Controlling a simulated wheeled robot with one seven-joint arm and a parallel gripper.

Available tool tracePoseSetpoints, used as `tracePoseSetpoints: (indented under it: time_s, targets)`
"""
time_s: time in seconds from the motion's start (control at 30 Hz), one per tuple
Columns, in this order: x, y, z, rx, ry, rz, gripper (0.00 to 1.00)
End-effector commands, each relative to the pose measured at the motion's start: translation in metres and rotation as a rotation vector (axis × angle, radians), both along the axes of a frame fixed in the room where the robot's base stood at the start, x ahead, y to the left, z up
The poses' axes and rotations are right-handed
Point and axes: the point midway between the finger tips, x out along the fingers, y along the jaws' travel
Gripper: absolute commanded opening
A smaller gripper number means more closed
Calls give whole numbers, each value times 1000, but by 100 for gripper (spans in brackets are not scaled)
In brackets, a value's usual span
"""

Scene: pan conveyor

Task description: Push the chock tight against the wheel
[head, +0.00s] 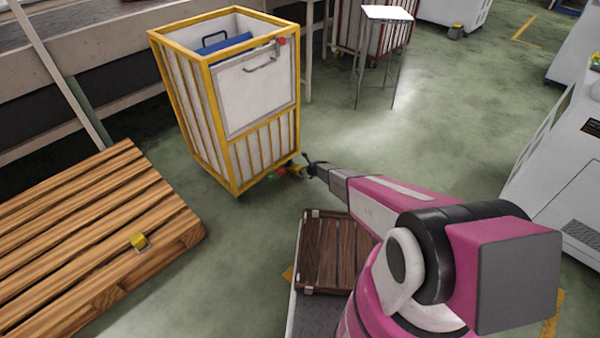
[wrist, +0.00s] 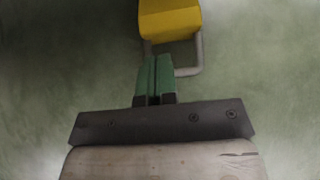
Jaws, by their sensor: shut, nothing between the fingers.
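The yellow chock (wrist: 170,22) with a grey loop handle lies on the floor ahead of my gripper in the wrist view, cut off by the top edge. My gripper (wrist: 152,78) is shut and empty, its green fingers overlapping the left part of the loop; I cannot tell whether they touch it. In the head view my gripper (head: 307,168) is low by the front right corner of the yellow-framed cart (head: 232,165). The wheel there is too small and crowded to make out, with small red and green parts beside it. No wheel shows in the wrist view.
A brown slatted crate (head: 310,255) is close to my arm. A small stand (head: 387,14) is behind. Open floor lies right of the cart.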

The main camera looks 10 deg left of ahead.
Motion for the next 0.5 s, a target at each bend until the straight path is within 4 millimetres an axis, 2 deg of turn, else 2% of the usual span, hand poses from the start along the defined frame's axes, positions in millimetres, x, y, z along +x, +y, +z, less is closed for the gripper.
tracePoseSetpoints:
  time_s: [0.07, 0.3, 0.5]
  targets:
    - [-7, -14, 2, 0, 2, -1, 0]
    - [-31, -42, 41, -1, -1, 0, 0]
    - [-46, -62, 66, 0, -1, 1, 0]
